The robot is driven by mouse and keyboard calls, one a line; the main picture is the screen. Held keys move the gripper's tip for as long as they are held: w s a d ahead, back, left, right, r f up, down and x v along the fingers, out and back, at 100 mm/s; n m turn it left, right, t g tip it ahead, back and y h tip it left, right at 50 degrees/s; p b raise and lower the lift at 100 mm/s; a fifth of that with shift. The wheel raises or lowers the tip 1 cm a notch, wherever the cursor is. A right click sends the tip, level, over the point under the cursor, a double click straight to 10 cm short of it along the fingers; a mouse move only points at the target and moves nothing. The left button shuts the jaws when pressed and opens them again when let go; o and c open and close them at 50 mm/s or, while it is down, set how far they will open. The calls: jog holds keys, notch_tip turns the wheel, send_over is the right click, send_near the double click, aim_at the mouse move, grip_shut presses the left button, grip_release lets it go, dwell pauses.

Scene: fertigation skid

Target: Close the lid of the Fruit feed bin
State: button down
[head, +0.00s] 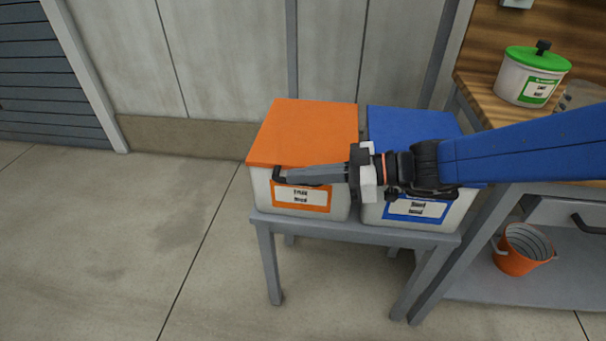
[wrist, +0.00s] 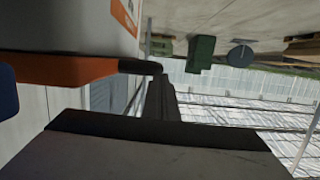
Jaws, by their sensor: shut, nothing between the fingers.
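The Fruit feed bin (head: 257,190) is a white bin with an orange-framed label, on the left of a grey stand. Its orange lid (head: 305,130) lies flat over the top and looks down on the rim; a very small gap could not be told. My gripper (head: 284,177) reaches in from the right across the bin's front, just below the lid's front edge, and is shut and empty. In the wrist view the lid's orange edge (wrist: 60,72) and the white bin wall (wrist: 75,25) show close by at upper left. Contact with the lid cannot be told.
A bin with a blue lid (head: 395,122) stands right beside it, partly behind my arm. A wooden bench (head: 480,85) with a green-lidded pot (head: 524,80) is at right. An orange bucket (head: 520,252) sits on its lower shelf. Floor at left is clear.

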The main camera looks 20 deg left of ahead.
jog(key=shift+s+d+f, duration=0.1)
jog(key=shift+f, duration=0.4)
notch_tip(320, 180, up, 11)
jog(key=s+d+f+m+t+h, duration=0.1)
jog(key=d+f+m+t+h, duration=0.2)
jog(key=d+m, duration=0.4)
jog(key=s+d+f+m+t+h, duration=0.1)
jog(key=d+f+m+t+h, duration=0.2)
jog(key=d, duration=2.2)
jog(key=s+d+f+m+t+h, duration=0.2)
jog(key=d+f+m+h, duration=0.6)
jog(key=d, duration=0.8)
jog(key=m+t, duration=0.1)
jog(key=m, duration=0.1)
jog(key=shift+d+f+m+h, duration=0.15)
jog(key=shift+d+m+h, duration=0.15)
jog(key=shift+m, duration=0.1)
